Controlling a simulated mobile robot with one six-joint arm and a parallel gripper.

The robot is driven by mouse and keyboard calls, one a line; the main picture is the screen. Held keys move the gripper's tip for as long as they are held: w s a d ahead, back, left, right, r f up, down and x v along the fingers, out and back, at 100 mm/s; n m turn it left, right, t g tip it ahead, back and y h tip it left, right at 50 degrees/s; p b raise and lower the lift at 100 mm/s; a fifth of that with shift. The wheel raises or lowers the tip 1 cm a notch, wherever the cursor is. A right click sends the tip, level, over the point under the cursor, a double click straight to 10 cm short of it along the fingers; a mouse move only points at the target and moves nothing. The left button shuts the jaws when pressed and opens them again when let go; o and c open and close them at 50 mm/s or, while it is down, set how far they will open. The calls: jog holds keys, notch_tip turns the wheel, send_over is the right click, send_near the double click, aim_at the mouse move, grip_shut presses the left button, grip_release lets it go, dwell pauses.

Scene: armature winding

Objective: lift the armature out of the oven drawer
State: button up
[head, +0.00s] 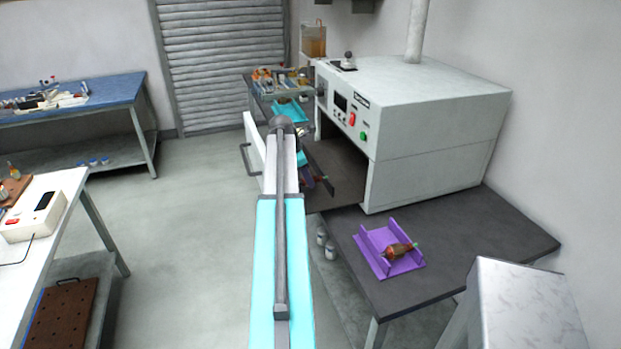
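The white oven (420,120) stands on a dark bench, its front opening uncovered. Its drawer (338,188) is pulled out to the left, with the white front panel and grey handle (246,158) at its left end. My cyan and grey arm reaches over the drawer and hides much of it. My gripper (318,178) is low over the drawer floor, mostly behind the arm; its fingers are too small and covered to read. A small reddish-brown piece at the gripper looks like part of the armature (328,186); whether it is held or resting cannot be told.
A purple cradle (372,262) with another copper-brown armature (398,251) sits on the dark bench (450,270) in front of the oven. A teal tray (288,112) is on the bench behind the drawer. A pale block (525,300) stands at lower right.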

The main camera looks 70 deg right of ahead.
jog(key=shift+p+x, duration=0.35)
jog(key=shift+x, duration=0.95)
jog(key=shift+c, duration=0.5)
jog(key=c, duration=1.2)
jog(key=shift+r, duration=0.15)
jog(key=shift+r+b, duration=1.5)
jog(key=shift+r, duration=3.35)
jog(key=shift+r, duration=0.1)
